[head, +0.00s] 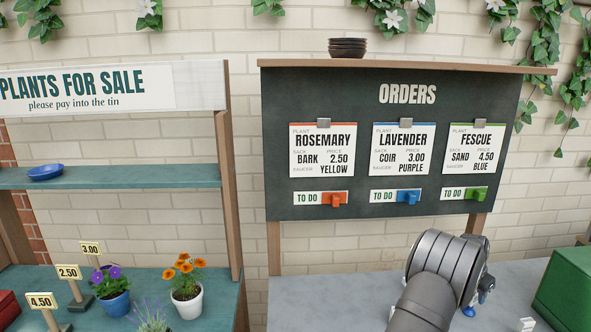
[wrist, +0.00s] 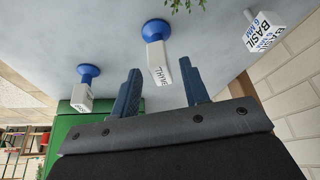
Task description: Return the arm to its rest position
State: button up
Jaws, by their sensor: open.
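My gripper (wrist: 160,67) shows in the wrist view as two dark blue fingers spread apart, with nothing held between them. A white block marked THYME with a blue round end (wrist: 155,30) appears beyond the fingertips, in line with the gap; it looks apart from both fingers. In the head view my grey arm (head: 440,270) is bent at the lower right, over the grey bench (head: 330,300) in front of the orders board (head: 390,140). The gripper's fingers are hidden there behind the arm or out of frame.
In the wrist view, a BASIL block (wrist: 265,32) is at the right and another blue-ended block (wrist: 82,95) at the left. A green box (head: 569,285) stands right of my arm. At left, a shelf holds a blue saucer (head: 45,172) and flowerpots (head: 187,303) stand below.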

jog(key=x, duration=0.3)
jog(key=shift+f, duration=0.15)
notch_tip(320, 180, up, 4)
jog(key=shift+r, duration=0.2)
jog(key=s+d+r, duration=0.3)
jog(key=s+r, duration=0.4)
jog(key=s, duration=0.5)
jog(key=s+a+m+g, duration=0.1)
jog(key=s+a+m, duration=0.3)
jog(key=s, duration=1.3)
jog(key=shift+n, duration=0.4)
jog(key=w+f, duration=0.2)
jog(key=w, duration=0.1)
jog(key=w+a+f, duration=0.1)
jog(key=w+f, duration=0.2)
jog(key=w, duration=0.1)
jog(key=w+f, duration=0.2)
jog(key=w, duration=0.1)
jog(key=shift+w+a+f, duration=0.25)
jog(key=shift+f, duration=0.15)
jog(key=shift+w+f, duration=0.3)
jog(key=shift+f, duration=0.15)
jog(key=shift+o, duration=0.7)
